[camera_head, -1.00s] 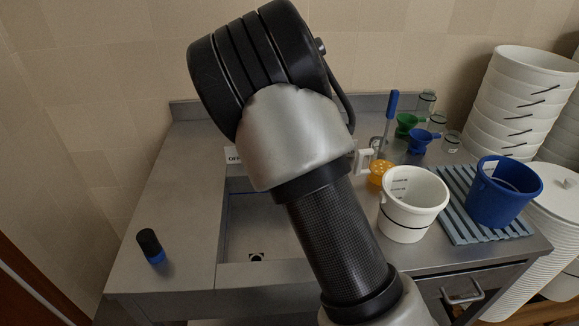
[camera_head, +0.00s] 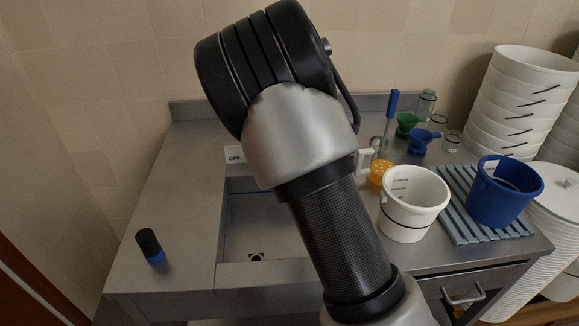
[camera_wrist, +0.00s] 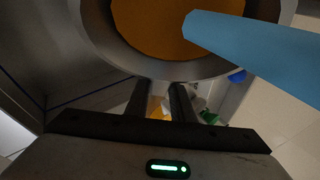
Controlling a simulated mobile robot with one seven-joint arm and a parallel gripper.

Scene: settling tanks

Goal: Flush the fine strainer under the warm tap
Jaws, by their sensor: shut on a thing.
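In the wrist view a round strainer (camera_wrist: 110,55) with a grey rim and an orange-brown face fills the top. My gripper (camera_wrist: 162,92) has its two dark fingers running up to the rim and is shut on it. A pale blue tapered rod-like shape (camera_wrist: 260,45) crosses in front of the strainer from the right; I cannot tell whether it is water. In the head view my arm hides the gripper, the strainer and any tap. The sink basin (camera_head: 265,235) shows partly behind my arm. An "OFF" label (camera_head: 234,156) stands at its back left.
A white bucket (camera_head: 412,215), an orange perforated piece (camera_head: 380,173) and a blue bucket (camera_head: 505,195) on a slatted mat (camera_head: 460,226) stand right of the sink. Funnels (camera_head: 419,143) and jars are behind. A black-and-blue bottle (camera_head: 149,244) stands left. The left counter is otherwise clear.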

